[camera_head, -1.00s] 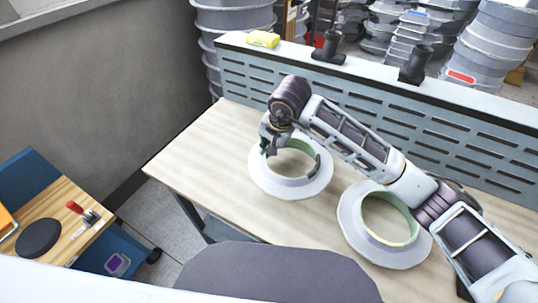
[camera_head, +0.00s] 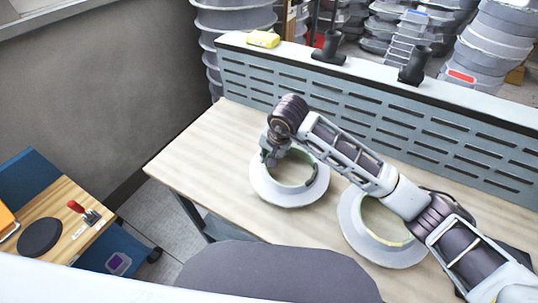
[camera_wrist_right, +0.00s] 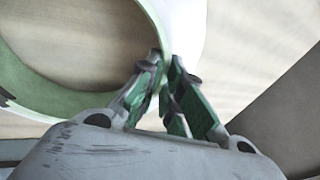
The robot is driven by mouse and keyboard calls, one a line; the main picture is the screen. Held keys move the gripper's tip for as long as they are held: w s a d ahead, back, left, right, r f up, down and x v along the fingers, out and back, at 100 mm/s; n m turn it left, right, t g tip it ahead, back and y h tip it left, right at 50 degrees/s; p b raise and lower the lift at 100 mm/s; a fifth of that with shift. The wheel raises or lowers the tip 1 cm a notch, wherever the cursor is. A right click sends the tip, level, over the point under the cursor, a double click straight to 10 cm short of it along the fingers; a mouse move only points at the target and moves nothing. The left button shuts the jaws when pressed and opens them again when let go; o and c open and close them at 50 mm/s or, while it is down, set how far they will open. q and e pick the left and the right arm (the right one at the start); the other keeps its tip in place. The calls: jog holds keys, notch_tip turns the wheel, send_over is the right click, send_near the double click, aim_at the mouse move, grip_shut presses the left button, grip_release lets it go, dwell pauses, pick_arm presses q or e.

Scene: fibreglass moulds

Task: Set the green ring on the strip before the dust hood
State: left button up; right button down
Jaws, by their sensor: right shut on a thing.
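In the head view, a pale flanged ring with a green inner wall (camera_head: 310,197) is at the middle of the wooden table. My right gripper (camera_head: 272,157) is shut on its left rear wall. In the wrist view, the green inner wall (camera_wrist_right: 48,98) curves at upper left and the fingers (camera_wrist_right: 164,66) pinch its edge. I cannot tell whether the held ring touches the table. A second flanged ring (camera_head: 365,246), also greenish inside, lies to the right, partly behind my right arm. A grey slotted panel (camera_head: 300,88), perhaps the dust hood, stands along the table's back. My left gripper is out of view.
The table's left end (camera_head: 205,150) is bare. A yellow object (camera_head: 262,39) and two black fittings (camera_head: 329,48) sit on the panel's top ledge. A blue cart (camera_head: 30,180) with tools stands at lower left. Stacked grey moulds fill the back.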

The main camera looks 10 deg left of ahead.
jog(key=shift+f, duration=0.1)
jog(key=c, duration=1.6)
grip_release()
jog(key=shift+o, duration=0.2)
jog(key=b+v, duration=0.1)
jog(key=v, duration=1.1)
